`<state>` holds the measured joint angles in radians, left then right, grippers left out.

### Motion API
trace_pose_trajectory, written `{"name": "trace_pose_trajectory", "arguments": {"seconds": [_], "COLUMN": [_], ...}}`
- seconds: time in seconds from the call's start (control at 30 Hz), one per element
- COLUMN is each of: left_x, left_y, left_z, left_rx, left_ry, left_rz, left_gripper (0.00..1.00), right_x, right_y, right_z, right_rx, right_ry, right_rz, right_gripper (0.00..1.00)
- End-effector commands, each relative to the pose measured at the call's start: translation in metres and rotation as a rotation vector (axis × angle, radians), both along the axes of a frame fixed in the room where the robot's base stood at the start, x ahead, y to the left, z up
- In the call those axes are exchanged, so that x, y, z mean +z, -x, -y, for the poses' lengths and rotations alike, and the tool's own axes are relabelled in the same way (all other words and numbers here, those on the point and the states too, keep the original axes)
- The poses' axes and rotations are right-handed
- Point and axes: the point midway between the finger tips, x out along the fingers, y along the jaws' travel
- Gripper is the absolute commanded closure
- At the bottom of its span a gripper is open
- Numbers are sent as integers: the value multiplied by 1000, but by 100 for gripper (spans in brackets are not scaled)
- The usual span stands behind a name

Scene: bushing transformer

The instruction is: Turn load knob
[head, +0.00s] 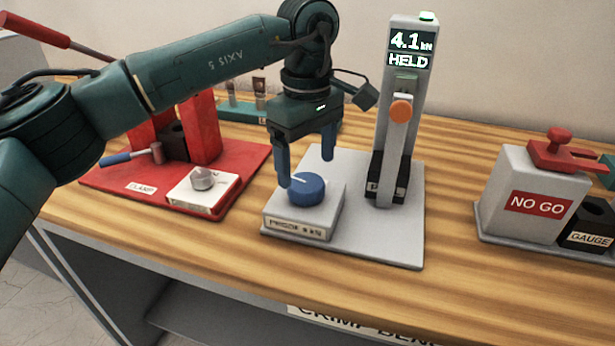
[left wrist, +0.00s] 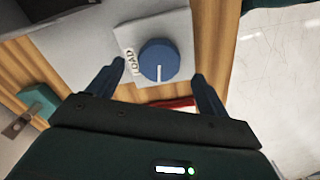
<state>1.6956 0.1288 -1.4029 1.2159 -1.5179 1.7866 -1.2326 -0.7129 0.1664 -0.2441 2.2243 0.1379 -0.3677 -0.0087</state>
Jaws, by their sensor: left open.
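The load knob (head: 306,189) is a round blue dial with a white pointer line, on a grey box on the grey base plate of the press (head: 398,120). In the head view its pointer aims to the upper left. My left gripper (head: 307,172) points down just above the knob, open, one finger on each side of it. In the left wrist view the knob (left wrist: 159,61) shows beyond the open fingertips, beside the label "LOAD". I cannot tell if a finger touches it. The press display reads 4.1 kN and HELD. My right gripper is not clearly in view.
A red clamp stand (head: 200,130) with a grey knob (head: 203,179) and a blue-handled tool (head: 130,155) is at the left. A grey NO GO block (head: 530,195) and a dark gauge block (head: 592,225) stand at the right. Bare wood lies between the press plate and the NO GO block.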

Motion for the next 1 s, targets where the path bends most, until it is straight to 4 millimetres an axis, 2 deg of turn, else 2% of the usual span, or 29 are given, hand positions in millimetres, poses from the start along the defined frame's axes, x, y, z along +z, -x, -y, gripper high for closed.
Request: {"name": "trace_pose_trajectory", "arguments": {"seconds": [0.1, 0.23, 0.6, 1.0], "left_x": [-20, -32, -38, -37], "left_y": [0, 0, 0, 0], "left_z": [0, 0, 0, 0], "left_rx": [0, 0, 0, 0], "left_ry": [0, 0, 1, 1], "left_rz": [-1, -1, 0, 0], "left_gripper": [21, 21, 21, 53], "right_x": [0, 0, 0, 0], "right_y": [0, 0, 0, 0], "right_z": [0, 0, 0, 0], "right_rx": [-1, -1, -1, -1], "right_ry": [1, 0, 0, 0], "right_rz": [2, 3, 4, 3], "right_gripper": [21, 21, 21, 21]}}
